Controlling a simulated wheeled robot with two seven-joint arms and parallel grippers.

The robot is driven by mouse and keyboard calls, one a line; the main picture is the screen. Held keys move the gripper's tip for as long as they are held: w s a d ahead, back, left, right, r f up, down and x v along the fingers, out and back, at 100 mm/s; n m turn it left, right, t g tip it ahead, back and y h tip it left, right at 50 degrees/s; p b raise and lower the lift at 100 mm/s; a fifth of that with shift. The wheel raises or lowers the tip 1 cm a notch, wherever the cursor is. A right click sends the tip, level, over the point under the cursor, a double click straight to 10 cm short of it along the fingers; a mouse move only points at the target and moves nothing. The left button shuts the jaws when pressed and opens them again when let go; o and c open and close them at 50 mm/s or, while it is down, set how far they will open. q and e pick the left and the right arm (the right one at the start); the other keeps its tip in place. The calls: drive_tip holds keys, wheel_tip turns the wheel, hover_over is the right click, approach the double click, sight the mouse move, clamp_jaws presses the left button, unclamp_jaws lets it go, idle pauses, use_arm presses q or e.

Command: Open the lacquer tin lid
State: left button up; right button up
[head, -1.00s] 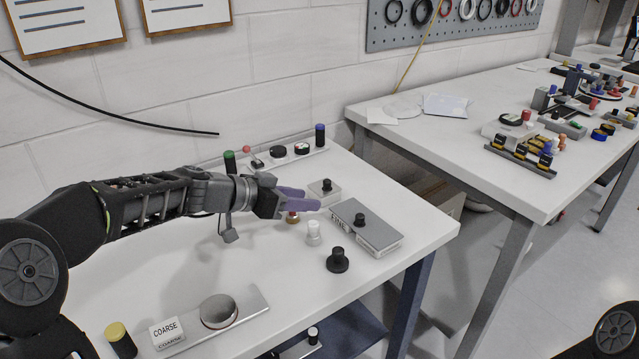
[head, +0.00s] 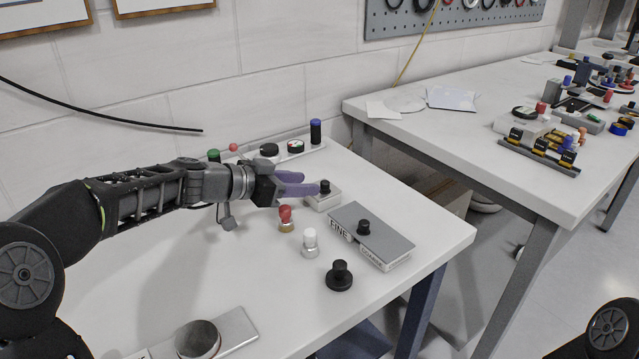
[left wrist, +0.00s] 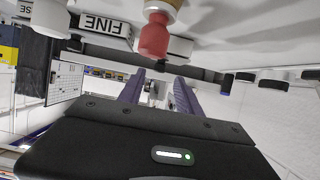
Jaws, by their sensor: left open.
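No label shows which item is the lacquer tin. A small pale square box with a grey top and black knob (head: 323,203) stands near the back edge of the bench and may be it. My left gripper (head: 311,183) is open and empty; in the head view its purple fingertips overlap the box's left side near the knob. I cannot tell whether they touch. The left wrist view shows the open fingers (left wrist: 158,88) with a small pale shape between them. My right gripper is out of view.
A red-topped bottle (head: 286,218), white-topped bottle (head: 310,243), black knobbed piece (head: 339,277) and larger grey-topped block (head: 378,240) labelled FINE and COARSE stand in front. A rack (head: 300,153) with round items lies behind.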

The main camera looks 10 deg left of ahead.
sight(321, 184)
use_arm(q)
drive_tip(key=x, duration=0.5)
drive_tip(key=shift+w+d+f+p, duration=0.1)
drive_tip(key=shift+w+d+p, duration=0.05)
drive_tip(key=shift+w+p, duration=0.15)
drive_tip(key=shift+s, duration=0.1)
clamp_jaws()
